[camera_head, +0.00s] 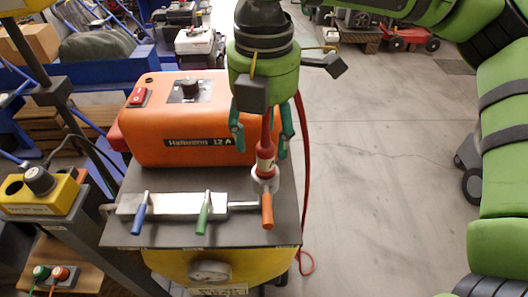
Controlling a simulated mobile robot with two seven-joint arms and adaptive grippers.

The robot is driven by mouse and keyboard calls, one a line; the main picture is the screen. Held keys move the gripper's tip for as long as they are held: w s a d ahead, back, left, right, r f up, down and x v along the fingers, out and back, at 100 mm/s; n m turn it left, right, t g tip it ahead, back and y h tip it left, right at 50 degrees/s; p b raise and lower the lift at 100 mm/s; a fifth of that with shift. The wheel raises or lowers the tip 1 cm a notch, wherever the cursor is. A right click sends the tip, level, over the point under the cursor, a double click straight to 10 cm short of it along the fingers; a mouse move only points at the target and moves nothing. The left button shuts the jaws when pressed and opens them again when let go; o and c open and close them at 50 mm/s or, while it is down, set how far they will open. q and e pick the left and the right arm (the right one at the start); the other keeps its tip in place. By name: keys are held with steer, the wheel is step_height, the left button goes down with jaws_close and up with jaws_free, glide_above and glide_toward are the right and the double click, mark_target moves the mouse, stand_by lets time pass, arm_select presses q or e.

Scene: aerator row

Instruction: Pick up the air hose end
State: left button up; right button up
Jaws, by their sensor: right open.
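The air hose end (265,154) is a red upright piece with a pale band. It stands at the right end of a metal manifold (172,205), by a white ring fitting and an orange lever (267,211). My right gripper (261,146) comes from above and points down, its two teal fingers apart. In the picture the red piece shows between the fingers, its top hidden under the gripper. I see no clear contact of fingers and hose end. A thin red hose (303,150) runs down on the right to the floor. My left gripper is not in view.
An orange compressor box (186,118) stands close left of the gripper on a dark plate (240,237). Blue (139,213) and green (203,213) levers are on the manifold. A yellow control box (45,195) is at left. The floor at right is mostly clear.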

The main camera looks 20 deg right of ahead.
mark_target(267, 145)
steer(key=f, duration=0.1)
steer(key=f+p, duration=0.1)
steer(key=f, duration=0.1)
steer(key=shift+d+f, duration=0.2)
steer(key=shift+f, duration=0.1)
steer(key=shift+w+f, duration=0.1)
steer(key=shift+f, duration=0.2)
jaws_close()
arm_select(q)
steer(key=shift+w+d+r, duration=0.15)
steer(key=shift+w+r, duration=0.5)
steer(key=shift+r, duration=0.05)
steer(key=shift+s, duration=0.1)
